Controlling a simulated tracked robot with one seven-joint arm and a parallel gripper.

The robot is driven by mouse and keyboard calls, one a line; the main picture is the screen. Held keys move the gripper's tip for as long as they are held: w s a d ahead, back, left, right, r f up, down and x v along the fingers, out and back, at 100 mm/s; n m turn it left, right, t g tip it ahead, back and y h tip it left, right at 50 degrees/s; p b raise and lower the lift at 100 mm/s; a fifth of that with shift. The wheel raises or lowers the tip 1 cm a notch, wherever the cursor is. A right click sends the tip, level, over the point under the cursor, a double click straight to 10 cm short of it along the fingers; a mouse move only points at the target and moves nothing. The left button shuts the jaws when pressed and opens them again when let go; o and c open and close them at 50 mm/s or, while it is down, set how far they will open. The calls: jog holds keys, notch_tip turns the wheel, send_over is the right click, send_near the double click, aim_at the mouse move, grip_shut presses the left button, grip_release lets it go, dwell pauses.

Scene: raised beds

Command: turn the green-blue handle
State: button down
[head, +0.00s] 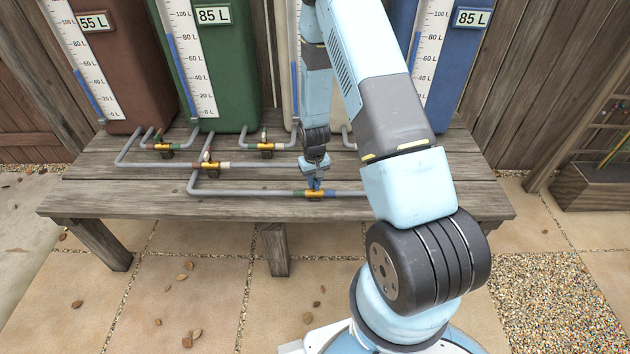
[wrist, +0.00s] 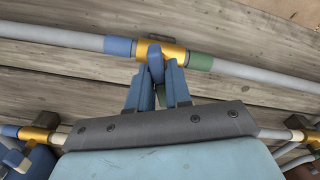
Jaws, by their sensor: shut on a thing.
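The green-blue valve has a gold body (head: 314,195) on the front pipe, with a green band on its left and a blue band on its right in the head view. The wrist view shows it from the other side, blue band left and green band right. Its handle (wrist: 155,62) is blue at the near end, with a bit of green (wrist: 161,95) showing between the fingers. My gripper (wrist: 155,75) is shut on this handle from above. In the head view my gripper (head: 314,183) covers most of the handle.
Other gold valves sit on the bench's pipes, such as one at left (head: 210,165) and one at the back (head: 267,147). Brown (head: 130,70), green (head: 235,70) and blue (head: 455,80) tanks stand behind. The bench's front strip (head: 130,198) is bare.

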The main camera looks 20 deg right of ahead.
jog(key=shift+m, duration=1.9)
jog(key=c, duration=1.1)
grip_release()
notch_tip(320, 180, up, 14)
jog(key=shift+f, duration=0.15)
